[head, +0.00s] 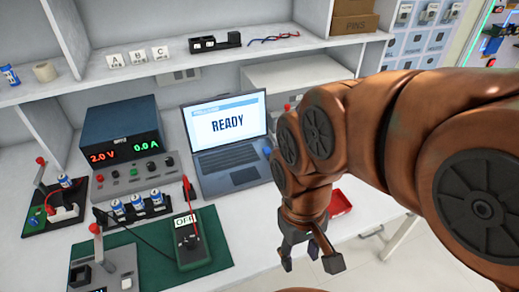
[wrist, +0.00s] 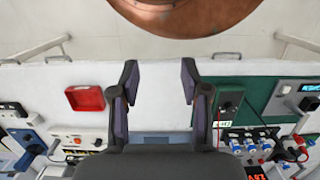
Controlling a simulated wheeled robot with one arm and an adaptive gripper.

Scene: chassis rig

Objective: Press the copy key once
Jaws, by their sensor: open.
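The laptop (head: 227,158) stands open on the bench in the head view, its screen showing READY. I cannot make out a labelled copy key on its keyboard or elsewhere; the legends are too small. My gripper (head: 311,254) hangs by the bench's front edge, to the right of and nearer than the laptop. It is open and empty. In the wrist view its two fingers (wrist: 160,84) stand wide apart over the white bench. A panel with small buttons (wrist: 76,140) lies left of the fingers there, partly cut off by the gripper body.
A red tray (head: 340,204) lies by the bench edge, partly behind my arm. A green mat (head: 215,255) with a multimeter (head: 190,243) reading OFF is on the left. A power supply (head: 121,133) stands behind it. Shelf (head: 190,62) overhangs the back.

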